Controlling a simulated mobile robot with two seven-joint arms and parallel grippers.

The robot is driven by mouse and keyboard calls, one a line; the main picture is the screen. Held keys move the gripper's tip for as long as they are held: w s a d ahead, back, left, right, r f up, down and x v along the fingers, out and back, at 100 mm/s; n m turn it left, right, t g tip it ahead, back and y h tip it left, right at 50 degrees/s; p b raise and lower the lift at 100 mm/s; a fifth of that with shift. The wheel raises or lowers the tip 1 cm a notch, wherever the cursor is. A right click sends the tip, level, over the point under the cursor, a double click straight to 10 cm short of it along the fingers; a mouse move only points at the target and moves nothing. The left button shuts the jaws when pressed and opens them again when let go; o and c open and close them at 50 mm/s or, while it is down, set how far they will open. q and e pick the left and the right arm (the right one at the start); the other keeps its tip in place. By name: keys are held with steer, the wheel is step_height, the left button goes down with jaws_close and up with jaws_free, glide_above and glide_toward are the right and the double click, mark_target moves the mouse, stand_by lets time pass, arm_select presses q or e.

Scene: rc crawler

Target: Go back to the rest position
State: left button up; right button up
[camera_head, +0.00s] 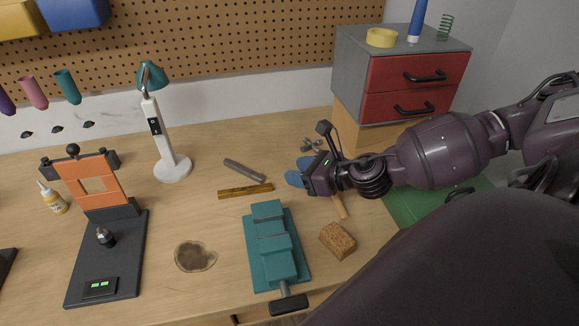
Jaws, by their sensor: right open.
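My right gripper (299,172) has blue fingertips and hangs over the wooden workbench (215,225). Its arm comes in from the right side of the picture. The fingers are open and nothing shows between them. The gripper is beyond the teal vise (270,225) and a little to its right. A wooden-handled tool (339,207) is partly hidden beneath the gripper. My left gripper does not show in this view.
A cork-coloured block (338,240) lies right of the vise. A grey drawer cabinet with red drawers (410,72) stands at the back right. A white lamp (160,140), an orange-framed stand (90,185) and a glue bottle (52,198) are at left. A file (244,171) and ruler (245,191) lie mid-bench.

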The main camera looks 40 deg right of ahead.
steer(key=shift+s+d+r, duration=0.1)
steer(key=shift+s+r, duration=0.1)
steer(key=shift+s, duration=0.1)
stand_by(0.4)
